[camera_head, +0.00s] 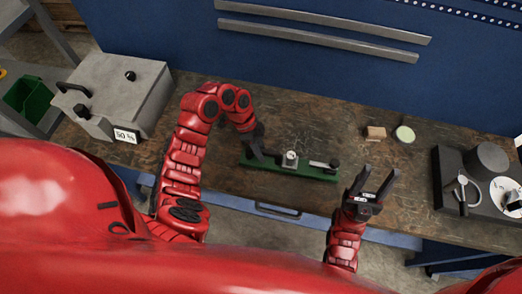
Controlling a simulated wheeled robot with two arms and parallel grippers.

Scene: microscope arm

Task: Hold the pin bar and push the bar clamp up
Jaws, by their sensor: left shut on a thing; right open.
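A long green base (312,176) lies on the workbench near its front edge. It carries a pale block with a round white top (291,157) at its middle and a light bar with a dark end (321,165) at its right. I cannot tell for certain which part is the bar clamp. My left gripper (256,143) is shut on a dark part at the base's left end, seemingly the pin bar; the fingers and arm partly hide it. My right gripper (378,180) is open and empty, to the right of the base and apart from it.
A grey box (128,85) stands at the bench's left. A small tan block (375,133) and a round pale green-rimmed dish (404,134) lie at the back right. A dark tray (447,190) with a grey cylinder (486,160) is at the far right. The bench behind the base is clear.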

